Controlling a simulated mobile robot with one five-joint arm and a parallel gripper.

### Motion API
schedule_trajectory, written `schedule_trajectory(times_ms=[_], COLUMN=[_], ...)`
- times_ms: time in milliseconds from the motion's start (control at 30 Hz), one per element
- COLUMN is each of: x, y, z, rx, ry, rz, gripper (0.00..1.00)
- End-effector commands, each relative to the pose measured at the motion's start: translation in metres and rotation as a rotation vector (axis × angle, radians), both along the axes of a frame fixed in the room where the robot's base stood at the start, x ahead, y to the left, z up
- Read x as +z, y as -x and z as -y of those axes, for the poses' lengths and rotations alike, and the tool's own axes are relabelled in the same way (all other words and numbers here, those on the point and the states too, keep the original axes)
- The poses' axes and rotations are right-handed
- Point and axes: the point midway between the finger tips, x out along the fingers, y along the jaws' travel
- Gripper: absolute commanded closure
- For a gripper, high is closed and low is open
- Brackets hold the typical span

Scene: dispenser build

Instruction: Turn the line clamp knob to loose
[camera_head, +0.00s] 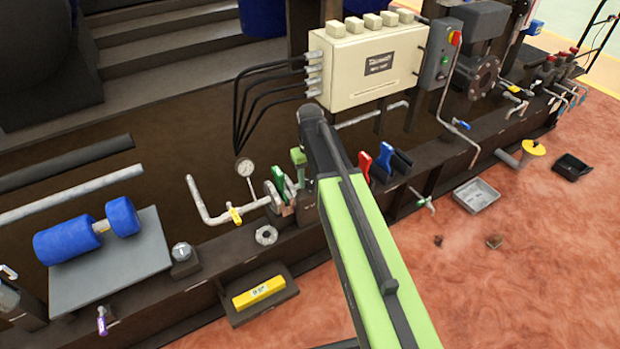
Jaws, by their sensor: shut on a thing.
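My green and dark arm (375,265) reaches up from the bottom of the picture to a dark end beside the pipe rail. My gripper cannot be made out; my arm hides the space behind that end. I cannot tell for sure which part is the line clamp knob. Left of my arm stand a small green block on a post (298,158) and a green handle (278,178) by a round metal disc. A bent pipe (205,207) with a yellow valve handle (236,215) runs to that disc. Any contact with my gripper is hidden.
A pressure gauge (246,168) rises behind the pipe. A beige box (368,62) with black cables stands behind my arm. Red (364,165) and blue (385,156) handles are close on its right. A grey tray (476,195) lies on open reddish floor.

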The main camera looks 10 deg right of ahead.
Motion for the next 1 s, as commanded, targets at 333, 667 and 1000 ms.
schedule_trajectory(times_ms=[333, 667, 1000], x=[-0.0001, -0.0002, -0.0002], y=[0.0, 0.0001, 0.0001], z=[-0.001, -0.0008, -0.0011], rx=[0.317, 0.63, 0.955], ry=[-0.002, -0.002, -0.001], rz=[-0.001, 0.0, 0.001], gripper=[0.98, 0.98, 0.98])
